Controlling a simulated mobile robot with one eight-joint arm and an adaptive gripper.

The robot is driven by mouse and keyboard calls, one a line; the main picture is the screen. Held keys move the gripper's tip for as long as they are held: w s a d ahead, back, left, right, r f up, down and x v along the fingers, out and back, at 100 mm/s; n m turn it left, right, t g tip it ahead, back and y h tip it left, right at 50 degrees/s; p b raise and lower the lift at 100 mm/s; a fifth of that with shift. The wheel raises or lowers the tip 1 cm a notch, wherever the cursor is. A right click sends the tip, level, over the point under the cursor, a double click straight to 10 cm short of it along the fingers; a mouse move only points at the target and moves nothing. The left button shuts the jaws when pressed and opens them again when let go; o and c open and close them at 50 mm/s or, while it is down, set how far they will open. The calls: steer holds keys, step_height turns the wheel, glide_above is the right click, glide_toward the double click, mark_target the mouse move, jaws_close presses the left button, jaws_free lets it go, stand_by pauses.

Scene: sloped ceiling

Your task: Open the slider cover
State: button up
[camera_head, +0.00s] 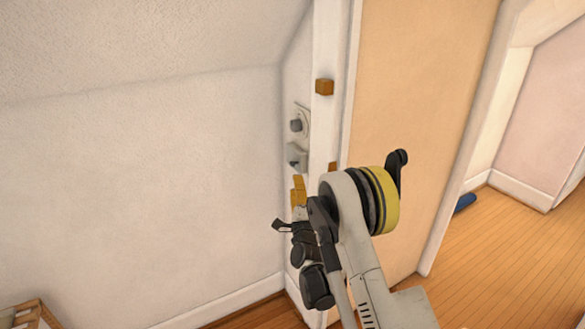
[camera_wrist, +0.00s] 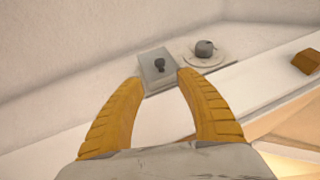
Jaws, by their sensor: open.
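A square grey plate with a small dark knob (camera_wrist: 151,74) is on the narrow wall strip, just beyond my fingertips in the wrist view. It shows as a grey block (camera_head: 297,158) in the head view. Beside it is a round pale plate with a grey knob (camera_wrist: 205,49), which is above the block in the head view (camera_head: 297,124). I cannot tell for sure which one is the slider cover. My gripper (camera_wrist: 160,80) is open and empty, its yellow fingers apart and facing the square plate. In the head view its yellow fingers (camera_head: 298,190) are just below the block.
A sloped ceiling (camera_head: 140,40) and bare wall (camera_head: 150,180) are to the left. Wooden floor (camera_head: 500,260) is open at right.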

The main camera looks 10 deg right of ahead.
mark_target(293, 166)
steer(key=b+x, duration=0.2)
steer(key=x, duration=0.8)
steer(key=shift+w+b, duration=0.25)
steer(key=shift+b, duration=0.1)
jaws_close()
